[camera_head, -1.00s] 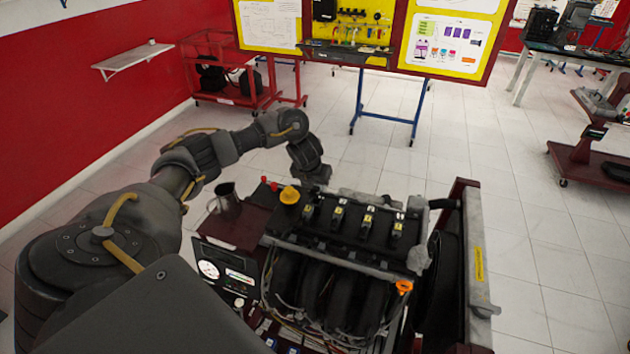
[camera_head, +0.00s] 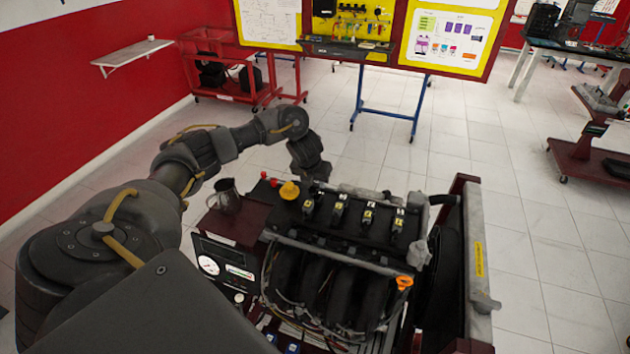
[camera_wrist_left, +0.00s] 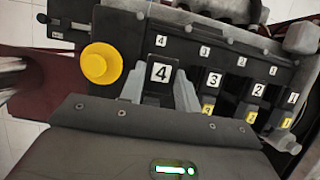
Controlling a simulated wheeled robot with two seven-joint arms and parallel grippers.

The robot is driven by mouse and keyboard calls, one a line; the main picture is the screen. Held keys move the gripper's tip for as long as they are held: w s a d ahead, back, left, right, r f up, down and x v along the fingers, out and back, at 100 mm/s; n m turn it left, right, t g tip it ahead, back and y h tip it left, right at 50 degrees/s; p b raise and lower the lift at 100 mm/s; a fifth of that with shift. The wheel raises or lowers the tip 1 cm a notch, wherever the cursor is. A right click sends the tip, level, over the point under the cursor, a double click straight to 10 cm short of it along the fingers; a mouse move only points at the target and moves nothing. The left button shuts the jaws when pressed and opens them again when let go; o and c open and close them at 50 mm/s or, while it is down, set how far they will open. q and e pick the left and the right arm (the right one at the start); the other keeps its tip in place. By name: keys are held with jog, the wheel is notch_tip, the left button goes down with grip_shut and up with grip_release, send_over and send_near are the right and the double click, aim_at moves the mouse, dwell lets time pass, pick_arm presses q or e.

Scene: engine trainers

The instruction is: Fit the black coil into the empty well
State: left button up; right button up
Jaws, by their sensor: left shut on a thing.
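The black coil (camera_wrist_left: 160,74), with a white label 4 on top, is between the two grey fingers of my left gripper (camera_wrist_left: 160,92) in the left wrist view. The fingers are shut on its sides. It sits over the number 4 place on the black engine cover (camera_wrist_left: 225,60), beside the yellow cap (camera_wrist_left: 100,64). The well under it is hidden, and I cannot tell how deep the coil is in. In the head view my left gripper (camera_head: 316,174) is low at the back left of the engine. My right gripper is not in view.
Coils 3 (camera_wrist_left: 213,82), 2 (camera_wrist_left: 257,91) and 1 (camera_wrist_left: 290,99) stand in a row to the right. A metal cup (camera_head: 228,197) stands left of the engine. The dark red engine frame (camera_head: 463,235) rises at the right. Open floor lies beyond.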

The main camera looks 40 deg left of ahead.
aim_at(315, 189)
pick_arm(q)
jog(key=shift+f, duration=0.2)
jog(key=shift+w+f+b, duration=0.1)
jog(key=shift+f+b, duration=0.9)
jog(key=shift+f, duration=0.05)
jog(key=shift+f, duration=0.1)
jog(key=shift+f+b, duration=0.55)
jog(key=shift+f, duration=0.05)
jog(key=o, duration=1.5)
jog(key=shift+c, duration=0.2)
jog(key=shift+r, duration=0.2)
jog(key=shift+r+p, duration=1.35)
